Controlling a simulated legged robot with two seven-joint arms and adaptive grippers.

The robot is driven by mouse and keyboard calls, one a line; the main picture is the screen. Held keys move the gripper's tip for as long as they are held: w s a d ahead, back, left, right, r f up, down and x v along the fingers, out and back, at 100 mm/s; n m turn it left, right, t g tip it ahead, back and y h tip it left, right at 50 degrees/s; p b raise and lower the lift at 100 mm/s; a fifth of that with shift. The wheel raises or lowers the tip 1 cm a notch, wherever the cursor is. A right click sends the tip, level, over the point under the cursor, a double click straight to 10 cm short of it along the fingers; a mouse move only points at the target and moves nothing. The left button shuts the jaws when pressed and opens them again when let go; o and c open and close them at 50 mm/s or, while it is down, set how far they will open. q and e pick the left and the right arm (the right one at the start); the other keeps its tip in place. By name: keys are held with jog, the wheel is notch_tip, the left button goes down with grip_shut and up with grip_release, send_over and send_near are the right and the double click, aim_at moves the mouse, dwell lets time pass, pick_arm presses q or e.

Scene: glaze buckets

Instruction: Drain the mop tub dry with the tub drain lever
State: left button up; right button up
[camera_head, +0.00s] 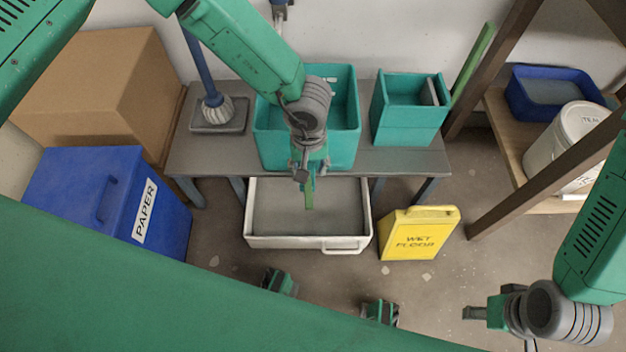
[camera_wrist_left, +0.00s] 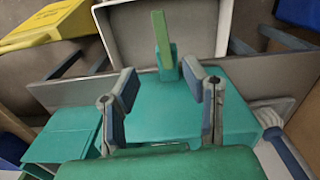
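The teal mop tub (camera_head: 345,135) stands on a grey bench; my left arm hides much of its inside, so I cannot tell its water level. The green drain lever (camera_head: 309,193) sticks out at the tub's lower front, over the white tray. It also shows in the left wrist view (camera_wrist_left: 161,35), rising from a teal mount. My left gripper (camera_head: 303,176) is at the tub's front by the lever. In the left wrist view (camera_wrist_left: 162,78) its two fingers are apart, either side of the lever's base, with visible gaps. My right gripper (camera_head: 472,313) is low at right, away from the tub; its finger gap is unclear.
A white tray (camera_head: 258,240) lies on the floor below the tub. A yellow wet floor sign (camera_head: 420,232) stands right of it. A smaller teal bin (camera_head: 408,125) and a mop (camera_head: 213,105) are on the bench. A blue paper bin (camera_head: 85,200) is at left.

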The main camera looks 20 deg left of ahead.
aim_at(308, 195)
pick_arm(q)
jog(key=f+b, duration=0.1)
jog(key=f, duration=0.3)
jog(key=f+b, duration=0.2)
jog(key=f, duration=0.1)
jog(key=f+b, duration=0.1)
jog(key=f, duration=0.3)
jog(key=shift+s+a+f, duration=0.15)
jog(key=shift+a+f, duration=0.1)
jog(key=shift+f, duration=0.1)
jog(key=shift+d+f+b, duration=0.1)
jog(key=shift+f+b, duration=0.35)
jog(key=shift+f, duration=0.15)
jog(key=shift+d+f, duration=0.1)
grip_shut()
